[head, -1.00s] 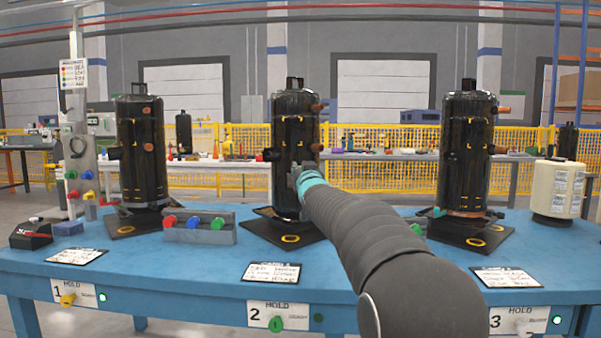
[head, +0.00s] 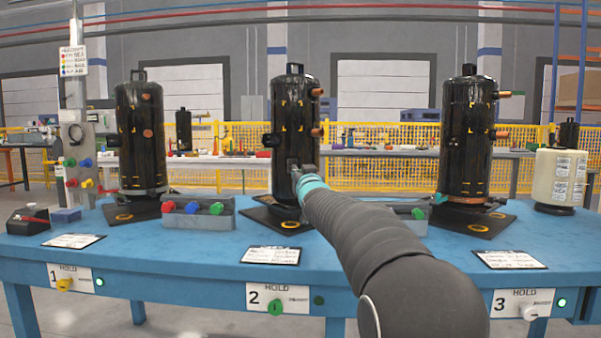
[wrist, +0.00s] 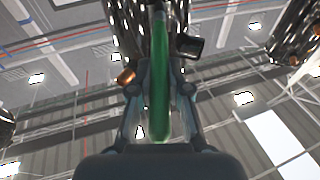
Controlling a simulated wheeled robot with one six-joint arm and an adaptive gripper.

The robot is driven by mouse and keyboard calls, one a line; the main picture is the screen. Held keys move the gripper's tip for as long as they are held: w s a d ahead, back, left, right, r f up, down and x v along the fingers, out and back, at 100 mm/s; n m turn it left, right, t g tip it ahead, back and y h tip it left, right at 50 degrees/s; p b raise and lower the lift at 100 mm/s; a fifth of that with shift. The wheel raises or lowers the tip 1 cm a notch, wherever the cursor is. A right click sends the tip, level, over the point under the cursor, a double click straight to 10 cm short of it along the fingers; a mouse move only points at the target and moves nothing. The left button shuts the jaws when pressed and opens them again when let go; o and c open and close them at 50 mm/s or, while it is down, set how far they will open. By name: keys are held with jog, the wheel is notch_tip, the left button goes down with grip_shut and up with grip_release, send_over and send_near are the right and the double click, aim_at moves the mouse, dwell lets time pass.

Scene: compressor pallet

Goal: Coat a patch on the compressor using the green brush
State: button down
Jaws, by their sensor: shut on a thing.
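Three black cylindrical compressors stand on the blue table (head: 180,262): left (head: 140,150), middle (head: 289,125) and right (head: 466,130). Each has small yellow corner marks on its side. My gripper (head: 300,170) is in front of the middle compressor's lower right side; I cannot tell whether anything touches it. In the wrist view, my gripper (wrist: 158,100) is shut on the green brush (wrist: 158,85). Its green handle runs up between the fingers toward a black compressor at the top. The bristles cannot be made out.
A grey holder (head: 180,222) with red, green and blue ends stands left of the middle compressor. Another is mostly behind my arm. Clipboards (head: 270,255) lie along the front edge. A cream cylinder (head: 558,178) stands at the right end, a grey post (head: 76,130) at the left.

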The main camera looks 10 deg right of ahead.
jog(key=shift+f, duration=0.6)
jog(key=shift+r, duration=0.1)
jog(key=shift+s+a, duration=0.25)
jog(key=shift+s, duration=0.55)
jog(key=shift+s+a, duration=0.25)
jog(key=shift+s, duration=0.45)
jog(key=shift+s+a, duration=0.2)
jog(key=shift+s, duration=0.5)
jog(key=shift+s+a, duration=0.25)
jog(key=shift+s, duration=0.55)
jog(key=shift+s+a, duration=0.25)
jog(key=shift+s, duration=0.45)
jog(key=shift+s+a, duration=0.2)
jog(key=shift+s, duration=0.45)
